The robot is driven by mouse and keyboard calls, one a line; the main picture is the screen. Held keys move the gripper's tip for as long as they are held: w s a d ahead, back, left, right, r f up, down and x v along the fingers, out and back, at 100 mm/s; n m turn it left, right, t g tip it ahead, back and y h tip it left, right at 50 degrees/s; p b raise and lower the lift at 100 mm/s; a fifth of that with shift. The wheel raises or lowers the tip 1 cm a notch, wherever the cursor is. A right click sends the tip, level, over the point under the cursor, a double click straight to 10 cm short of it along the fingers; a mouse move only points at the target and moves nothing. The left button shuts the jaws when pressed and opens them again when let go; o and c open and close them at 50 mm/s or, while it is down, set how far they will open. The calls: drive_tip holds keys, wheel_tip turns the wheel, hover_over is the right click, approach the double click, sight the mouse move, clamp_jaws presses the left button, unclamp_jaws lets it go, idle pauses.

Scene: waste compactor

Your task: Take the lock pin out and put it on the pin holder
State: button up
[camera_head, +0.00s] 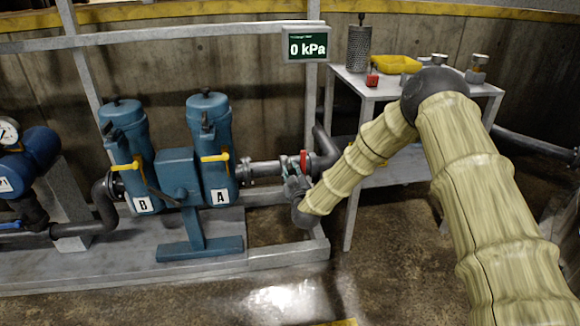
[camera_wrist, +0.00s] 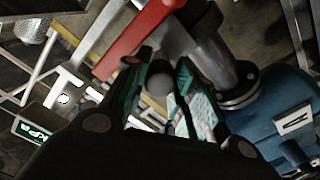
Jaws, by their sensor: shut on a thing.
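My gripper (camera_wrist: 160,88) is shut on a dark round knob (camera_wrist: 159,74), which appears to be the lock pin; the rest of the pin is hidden. In the head view my gripper (camera_head: 296,188) is at the pipe just right of filter A, below and left of the red handle (camera_head: 303,160). The red handle (camera_wrist: 136,38) crosses above my fingertips in the wrist view. I cannot tell whether the pin is still in its hole. I cannot make out the pin holder.
Blue filter housings A (camera_head: 209,140) and B (camera_head: 127,145) stand left of my gripper. A display (camera_head: 307,45) reads 0 kPa.

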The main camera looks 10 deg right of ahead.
drive_tip(key=shift+s+p, duration=0.3)
drive_tip(key=shift+s, duration=0.25)
idle(0.6)
drive_tip(key=s+p, duration=0.2)
drive_tip(key=s, duration=0.5)
drive_tip(key=shift+s+p, duration=0.25)
drive_tip(key=shift+p, duration=0.1)
idle(1.5)
drive_tip(key=shift+s, duration=0.15)
